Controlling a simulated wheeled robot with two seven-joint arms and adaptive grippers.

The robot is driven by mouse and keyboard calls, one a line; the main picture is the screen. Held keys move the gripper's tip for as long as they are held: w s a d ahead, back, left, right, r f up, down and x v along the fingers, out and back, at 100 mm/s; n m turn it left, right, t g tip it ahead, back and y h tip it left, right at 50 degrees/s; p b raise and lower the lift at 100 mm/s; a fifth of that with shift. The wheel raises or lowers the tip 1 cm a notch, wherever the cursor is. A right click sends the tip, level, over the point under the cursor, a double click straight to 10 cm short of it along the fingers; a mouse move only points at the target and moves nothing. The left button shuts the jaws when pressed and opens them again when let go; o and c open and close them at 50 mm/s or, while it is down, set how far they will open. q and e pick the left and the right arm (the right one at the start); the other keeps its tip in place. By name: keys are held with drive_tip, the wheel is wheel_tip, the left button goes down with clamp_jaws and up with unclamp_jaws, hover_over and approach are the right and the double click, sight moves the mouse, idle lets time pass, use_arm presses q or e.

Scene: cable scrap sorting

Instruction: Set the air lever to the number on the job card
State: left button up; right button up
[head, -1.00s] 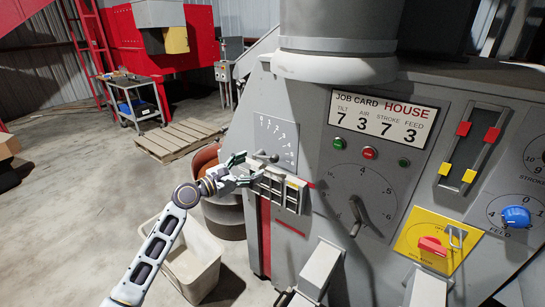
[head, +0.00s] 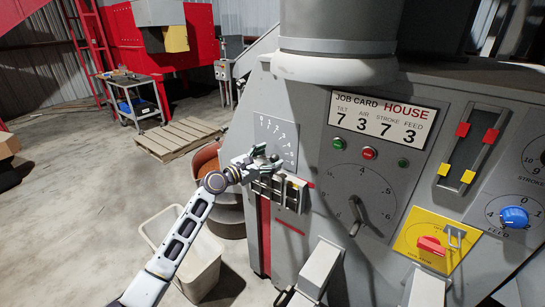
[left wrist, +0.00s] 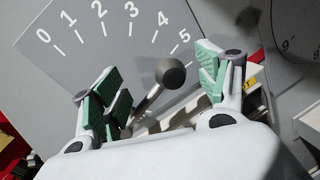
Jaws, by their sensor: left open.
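The job card (head: 383,120) on the machine reads tilt 7, air 3, stroke 7, feed 3. A grey plate (head: 276,139) at the panel's left carries a scale; the left wrist view shows its numbers 0 to 5. The ball-ended lever (left wrist: 170,74) in front of this scale leans right in that view, its knob just below the 5. My left gripper (head: 265,157) is at the lever, open, with the knob between its spread fingers (left wrist: 160,88). No grip on the knob shows. In the head view the gripper mostly hides the lever. My right gripper is out of view.
A slotted grey block (head: 284,192) sits just below the lever. Right of it are a round dial with a dark handle (head: 356,214), a yellow plate with a red switch (head: 432,246) and a blue feed knob (head: 514,217). A pale bin (head: 184,262) stands on the floor.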

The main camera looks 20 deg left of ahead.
use_arm(q)
drive_tip(key=shift+w+d, duration=0.2)
drive_tip(key=shift+w, duration=0.15)
drive_tip(key=shift+w+d, duration=0.25)
drive_tip(key=shift+w, duration=0.2)
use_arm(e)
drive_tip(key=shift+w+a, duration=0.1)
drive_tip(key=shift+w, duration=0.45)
